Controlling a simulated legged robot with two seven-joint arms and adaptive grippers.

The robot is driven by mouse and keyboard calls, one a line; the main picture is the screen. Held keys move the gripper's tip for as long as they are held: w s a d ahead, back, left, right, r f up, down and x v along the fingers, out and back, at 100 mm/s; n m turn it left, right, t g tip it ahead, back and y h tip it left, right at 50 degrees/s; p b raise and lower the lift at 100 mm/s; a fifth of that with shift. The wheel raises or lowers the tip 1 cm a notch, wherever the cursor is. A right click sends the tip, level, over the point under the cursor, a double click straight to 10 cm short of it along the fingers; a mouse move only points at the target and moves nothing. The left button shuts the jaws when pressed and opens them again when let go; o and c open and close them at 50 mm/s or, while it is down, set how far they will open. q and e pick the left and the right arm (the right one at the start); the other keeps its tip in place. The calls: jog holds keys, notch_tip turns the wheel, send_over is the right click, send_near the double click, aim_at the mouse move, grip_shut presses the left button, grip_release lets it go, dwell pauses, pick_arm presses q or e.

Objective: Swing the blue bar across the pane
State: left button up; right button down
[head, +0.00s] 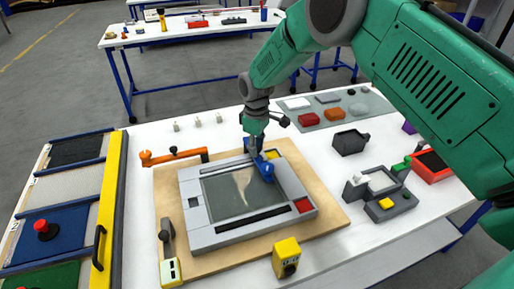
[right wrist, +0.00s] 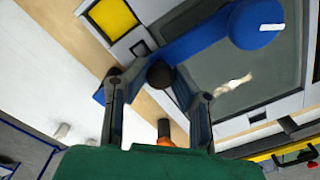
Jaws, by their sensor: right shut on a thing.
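The blue bar (head: 264,169) lies over the upper right part of the pane (head: 232,192), which is dark glass with a pale streak, set in a grey frame (head: 197,231). In the right wrist view the bar (right wrist: 207,42) runs diagonally to a round blue end with a white mark, over the pane (right wrist: 225,75). A dark round knob (right wrist: 160,73) stands on the bar. My right gripper (head: 254,150) is at the bar's far end; in the wrist view its fingers (right wrist: 157,86) are on either side of the knob, shut on it. My left gripper is out of view.
The frame rests on a wooden board (head: 325,205) on a white table. An orange handle (head: 175,156) is at the left, a yellow box (head: 286,257) in front, and a grey device (head: 384,192) at the right. A yellow-edged panel (head: 112,210) borders the left side.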

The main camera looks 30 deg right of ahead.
jog(key=c, duration=1.3)
grip_release()
jog(key=shift+w+a+r, duration=0.15)
jog(key=shift+w+r, duration=0.05)
jog(key=shift+r, duration=0.05)
jog(key=shift+c, duration=0.2)
jog(key=shift+s+a, duration=0.1)
jog(key=shift+f, duration=0.1)
notch_tip(320, 180, up, 12)
jog(key=shift+f, duration=0.1)
